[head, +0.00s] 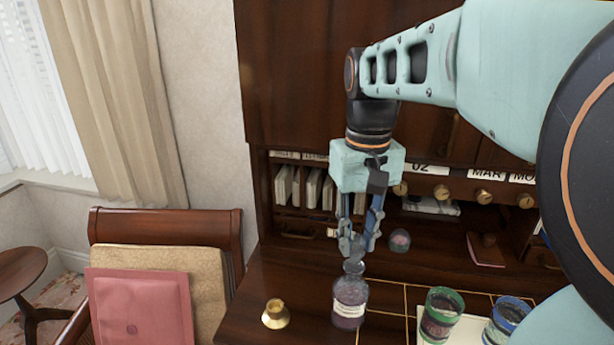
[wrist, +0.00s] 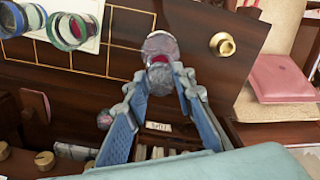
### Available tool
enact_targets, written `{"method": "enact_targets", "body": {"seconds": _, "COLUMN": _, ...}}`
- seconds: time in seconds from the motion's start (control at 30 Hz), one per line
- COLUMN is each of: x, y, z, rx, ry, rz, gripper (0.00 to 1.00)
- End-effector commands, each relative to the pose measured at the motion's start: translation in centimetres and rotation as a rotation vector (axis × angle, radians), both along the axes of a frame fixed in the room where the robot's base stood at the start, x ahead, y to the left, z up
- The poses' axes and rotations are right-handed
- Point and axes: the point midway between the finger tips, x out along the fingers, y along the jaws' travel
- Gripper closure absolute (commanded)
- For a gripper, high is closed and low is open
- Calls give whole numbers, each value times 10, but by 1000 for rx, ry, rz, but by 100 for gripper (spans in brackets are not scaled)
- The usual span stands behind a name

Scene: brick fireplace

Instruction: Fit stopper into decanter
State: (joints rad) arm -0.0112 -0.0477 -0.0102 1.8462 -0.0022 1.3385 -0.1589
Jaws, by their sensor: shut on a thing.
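The decanter (head: 348,303) is a clear glass bottle with dark purple contents and a pale label, upright on the desk. My gripper (head: 356,246) points down just above its neck. The gripper is shut on the glass stopper (head: 353,267), which lies in line with the decanter's mouth. In the wrist view the stopper (wrist: 160,80) shows between the fingertips (wrist: 161,88), with the decanter (wrist: 160,45) directly beyond it. The stopper hides the mouth, so I cannot tell whether it touches the neck or sits in it.
A brass candle holder (head: 275,314) stands left of the decanter. Two banded glasses (head: 440,318) (head: 507,318) stand on the right. A round glassy object (head: 400,240) lies behind, near the desk's pigeonholes (head: 300,187). A chair with a pink cushion (head: 140,308) is at left.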

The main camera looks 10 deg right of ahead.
Motion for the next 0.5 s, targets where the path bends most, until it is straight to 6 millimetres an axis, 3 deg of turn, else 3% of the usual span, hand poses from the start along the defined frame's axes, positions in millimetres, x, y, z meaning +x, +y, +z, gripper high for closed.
{"method": "enact_targets", "body": {"seconds": 0.5, "x": 0, "y": 0, "z": -14, "rx": 0, "ry": 0, "rz": 0, "gripper": 94}}
